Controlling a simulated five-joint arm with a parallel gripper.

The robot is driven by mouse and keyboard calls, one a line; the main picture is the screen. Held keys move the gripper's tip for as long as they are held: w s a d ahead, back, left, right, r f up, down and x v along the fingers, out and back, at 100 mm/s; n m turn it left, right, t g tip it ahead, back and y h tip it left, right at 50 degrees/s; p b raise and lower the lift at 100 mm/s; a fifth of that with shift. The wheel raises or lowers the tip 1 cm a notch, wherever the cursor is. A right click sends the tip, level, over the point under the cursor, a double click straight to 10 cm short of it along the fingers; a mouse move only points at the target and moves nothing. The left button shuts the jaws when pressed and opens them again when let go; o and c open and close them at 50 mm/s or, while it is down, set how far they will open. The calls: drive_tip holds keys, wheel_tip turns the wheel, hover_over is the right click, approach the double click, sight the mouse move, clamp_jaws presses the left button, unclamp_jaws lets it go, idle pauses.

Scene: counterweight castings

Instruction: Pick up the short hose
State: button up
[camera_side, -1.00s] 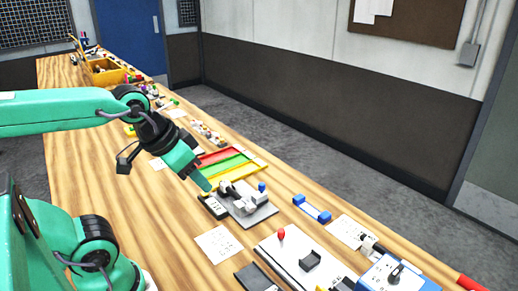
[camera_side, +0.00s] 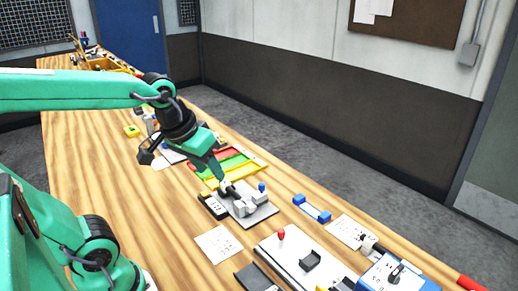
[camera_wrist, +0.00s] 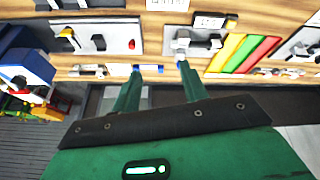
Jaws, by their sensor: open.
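I cannot tell for certain which thing is the short hose. My gripper (camera_side: 225,182) is open over the grey plate (camera_side: 262,214) with light grey blocks and a blue knob, in the side view. A small dark piece shows by its tip there, too small to name. In the wrist view my gripper (camera_wrist: 159,68) has its two fingers spread apart, with nothing seen held between them. The same grey plate (camera_wrist: 172,42) lies just beyond the right finger.
A tray with red, green and yellow strips (camera_side: 258,165) lies behind the plate. A white board with a red knob (camera_side: 281,234), a blue-ended bracket (camera_side: 312,208) and a blue box (camera_side: 400,283) stand to the right. Bare wood (camera_side: 120,200) lies to the left.

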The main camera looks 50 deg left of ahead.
drive_tip(key=w+a+f+n+g, duration=0.2)
drive_tip(key=w+a+f+n, duration=0.35)
drive_tip(key=w+n, duration=0.35)
drive_tip(key=n+g, duration=0.2)
drive_tip(key=n, duration=0.3)
approach(234, 192)
drive_tip(key=shift+w+d+f, duration=0.2)
drive_tip(key=shift+d, duration=0.1)
drive_tip(key=shift+w+a+f+n+g, duration=0.15)
drive_tip(key=shift+a+f+n+g, duration=0.15)
drive_tip(key=shift+f+n, duration=0.2)
drive_tip(key=shift+f, duration=3.85)
clamp_jaws()
